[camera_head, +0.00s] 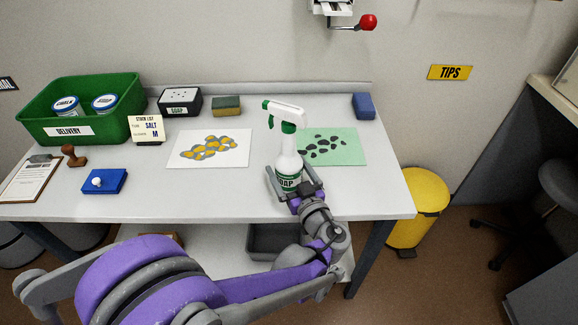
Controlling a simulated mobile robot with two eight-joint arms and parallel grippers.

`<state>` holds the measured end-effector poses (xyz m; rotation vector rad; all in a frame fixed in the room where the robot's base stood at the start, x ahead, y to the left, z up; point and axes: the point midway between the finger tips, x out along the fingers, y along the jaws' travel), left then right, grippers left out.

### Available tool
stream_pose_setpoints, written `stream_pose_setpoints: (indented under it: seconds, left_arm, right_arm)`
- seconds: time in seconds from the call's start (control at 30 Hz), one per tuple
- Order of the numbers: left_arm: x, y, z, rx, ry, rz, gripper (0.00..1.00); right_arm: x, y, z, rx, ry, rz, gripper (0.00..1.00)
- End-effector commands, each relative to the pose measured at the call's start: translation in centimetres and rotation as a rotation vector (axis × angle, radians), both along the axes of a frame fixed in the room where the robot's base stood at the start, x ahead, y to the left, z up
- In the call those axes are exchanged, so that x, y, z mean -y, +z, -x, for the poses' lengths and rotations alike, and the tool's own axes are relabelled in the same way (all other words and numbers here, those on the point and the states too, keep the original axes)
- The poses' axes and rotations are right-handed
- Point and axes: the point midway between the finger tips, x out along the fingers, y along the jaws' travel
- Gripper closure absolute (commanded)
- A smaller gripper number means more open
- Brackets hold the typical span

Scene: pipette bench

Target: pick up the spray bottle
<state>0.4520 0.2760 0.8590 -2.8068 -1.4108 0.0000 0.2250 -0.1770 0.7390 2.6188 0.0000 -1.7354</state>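The spray bottle (289,165) is white with a green and white trigger head and a green label reading SOAP. It stands upright near the front of the white table, right of centre. My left gripper (293,181) is low at the bottle from the front, with one finger on each side of its lower body. The fingers look spread, with a small gap showing on the right side. Contact on the left side is hard to tell. The bottle's base is partly hidden by the gripper. My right gripper is out of view.
A green sheet with dark shapes (350,147) lies behind and right of the bottle, and a white picture sheet (209,149) lies left. A green delivery bin (122,127), black box (180,102), sponge (227,106) and blue block (364,106) stand farther back.

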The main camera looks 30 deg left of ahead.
Motion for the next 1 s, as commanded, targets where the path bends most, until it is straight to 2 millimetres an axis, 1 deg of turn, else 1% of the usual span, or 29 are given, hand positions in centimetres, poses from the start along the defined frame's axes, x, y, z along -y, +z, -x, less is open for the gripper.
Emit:
stream_pose_setpoints:
  seconds: [0.17, 0.2, 0.37, 0.4, 0.57, 0.6, 0.67, 0.7, 0.73, 1.0]
  left_arm:
    - [0.02, 0.02, 0.0, 0.0, 0.0, 0.0, 0.0]
    - [0.03, 0.02, 0.01, 0.0, 0.0, 0.0, 0.07]
    - [0.04, 0.01, 0.02, 0.0, 0.0, 0.0, 0.36]
    - [0.04, 0.01, 0.02, 0.0, 0.0, 0.0, 0.43]
    - [0.05, 0.0, 0.02, 0.0, 0.0, 0.0, 0.72]
    - [0.05, 0.0, 0.02, 0.0, 0.0, 0.0, 0.79]
    - [0.05, 0.0, 0.02, -0.001, 0.0, 0.001, 0.9]
    - [0.05, -0.01, 0.02, -0.001, 0.0, 0.001, 0.97]
    - [0.05, -0.01, 0.03, -0.001, 0.0, 0.001, 1.0]
    - [0.05, 0.09, 0.04, 0.0, 0.0, -0.001, 1.0]
  right_arm:
    - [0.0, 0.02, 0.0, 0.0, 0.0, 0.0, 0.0]
    - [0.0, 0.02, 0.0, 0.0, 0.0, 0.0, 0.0]
    - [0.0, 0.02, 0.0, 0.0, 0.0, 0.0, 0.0]
    - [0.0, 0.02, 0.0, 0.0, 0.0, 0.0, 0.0]
    - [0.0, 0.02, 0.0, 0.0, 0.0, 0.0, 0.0]
    - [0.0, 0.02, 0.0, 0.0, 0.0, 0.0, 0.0]
    - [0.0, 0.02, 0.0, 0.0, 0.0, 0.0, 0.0]
    - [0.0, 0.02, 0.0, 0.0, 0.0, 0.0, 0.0]
    - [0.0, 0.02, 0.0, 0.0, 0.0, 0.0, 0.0]
    - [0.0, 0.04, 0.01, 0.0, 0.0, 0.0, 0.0]
